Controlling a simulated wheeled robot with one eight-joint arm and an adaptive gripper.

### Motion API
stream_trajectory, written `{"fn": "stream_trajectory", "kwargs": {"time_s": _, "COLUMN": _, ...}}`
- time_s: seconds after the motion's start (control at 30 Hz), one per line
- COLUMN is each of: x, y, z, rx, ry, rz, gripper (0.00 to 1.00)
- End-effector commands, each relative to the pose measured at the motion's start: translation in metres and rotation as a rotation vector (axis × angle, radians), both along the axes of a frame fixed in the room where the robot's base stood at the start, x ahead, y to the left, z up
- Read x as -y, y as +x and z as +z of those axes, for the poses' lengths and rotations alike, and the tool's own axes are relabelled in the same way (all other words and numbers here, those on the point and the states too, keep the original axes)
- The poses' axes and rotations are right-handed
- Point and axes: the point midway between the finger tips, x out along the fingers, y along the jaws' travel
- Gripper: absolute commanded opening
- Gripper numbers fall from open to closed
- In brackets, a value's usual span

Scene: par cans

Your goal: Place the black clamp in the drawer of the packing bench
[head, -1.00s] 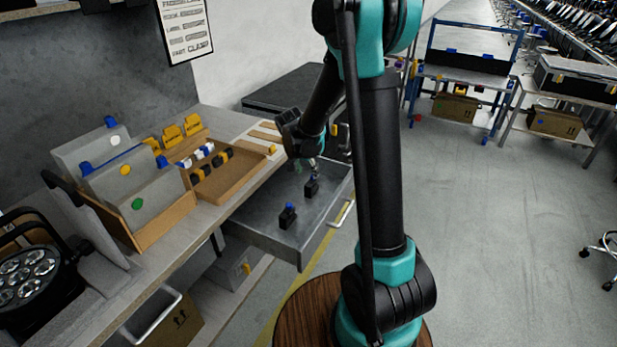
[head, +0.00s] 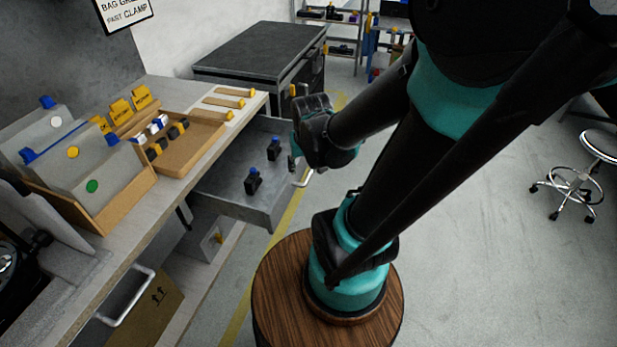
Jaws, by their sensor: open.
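Two small black clamps with blue tops are in the open drawer (head: 222,200) of the packing bench (head: 135,225). The nearer black clamp (head: 253,182) and the farther black clamp (head: 274,150) both stand upright on the drawer floor, apart from each other. My gripper (head: 294,160) is open at the drawer's right side, just right of the farther clamp and apart from it. Its fingers are small and partly hidden behind the wrist. Nothing shows between them.
On the bench, a cardboard tray (head: 200,152) holds several small black, white and yellow parts. Grey cases (head: 100,165) with coloured dots stand to its left. A dark-topped cabinet (head: 262,50) stands behind the drawer. A stool (head: 590,160) is at right; floor between is clear.

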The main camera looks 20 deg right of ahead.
Motion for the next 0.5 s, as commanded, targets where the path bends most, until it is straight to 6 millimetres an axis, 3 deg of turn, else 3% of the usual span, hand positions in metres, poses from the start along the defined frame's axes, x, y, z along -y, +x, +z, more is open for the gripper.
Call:
{"fn": "stream_trajectory", "kwargs": {"time_s": 0.1, "x": 0.002, "y": -0.025, "z": -0.007, "rx": 0.009, "ry": 0.0, "rz": 0.052, "gripper": 0.46}}
{"fn": "stream_trajectory", "kwargs": {"time_s": 0.2, "x": 0.002, "y": -0.035, "z": -0.011, "rx": 0.014, "ry": -0.002, "rz": 0.081, "gripper": 0.46}}
{"fn": "stream_trajectory", "kwargs": {"time_s": 0.5, "x": 0.002, "y": -0.038, "z": -0.012, "rx": 0.016, "ry": -0.003, "rz": 0.094, "gripper": 0.46}}
